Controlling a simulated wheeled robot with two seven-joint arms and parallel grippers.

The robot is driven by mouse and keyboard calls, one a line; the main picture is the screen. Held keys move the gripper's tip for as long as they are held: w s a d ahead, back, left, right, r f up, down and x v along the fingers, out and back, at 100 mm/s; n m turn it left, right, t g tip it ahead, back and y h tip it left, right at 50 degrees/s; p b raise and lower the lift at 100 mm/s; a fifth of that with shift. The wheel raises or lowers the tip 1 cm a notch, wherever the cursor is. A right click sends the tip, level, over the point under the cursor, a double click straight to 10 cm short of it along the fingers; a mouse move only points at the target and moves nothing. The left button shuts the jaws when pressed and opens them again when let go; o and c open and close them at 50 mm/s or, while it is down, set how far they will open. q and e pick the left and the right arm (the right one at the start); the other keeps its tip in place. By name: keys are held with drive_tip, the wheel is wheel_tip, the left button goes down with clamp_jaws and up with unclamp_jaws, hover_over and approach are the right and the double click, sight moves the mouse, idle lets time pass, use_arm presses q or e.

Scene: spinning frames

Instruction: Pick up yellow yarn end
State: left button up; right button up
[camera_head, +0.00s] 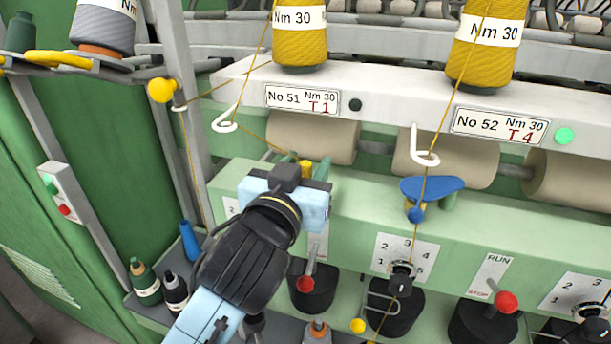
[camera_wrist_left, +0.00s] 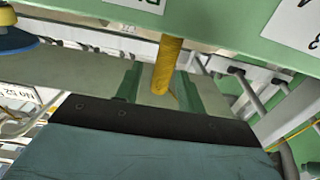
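A thin yellow yarn (camera_head: 258,140) runs from the left yellow bobbin (camera_head: 299,40) through a white hook (camera_head: 226,125) towards a short yellow piece (camera_head: 306,168) at the No 51 station. I cannot tell the yarn's very end apart there. My left gripper (camera_head: 304,172) reaches that spot. In the left wrist view two green fingers (camera_wrist_left: 158,88) stand apart, with the yellow piece (camera_wrist_left: 168,62) between them and gaps beside it. The wrist hides part of the station. My right gripper is not in view.
To the right, a blue guide (camera_head: 432,188) carries the No 52 yarn from another yellow bobbin (camera_head: 486,50). Below are switch plates and red-knobbed levers (camera_head: 506,302). Small bottles and a blue cone (camera_head: 190,242) stand on a shelf at lower left.

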use_arm(q)
clamp_jaws()
idle(0.4)
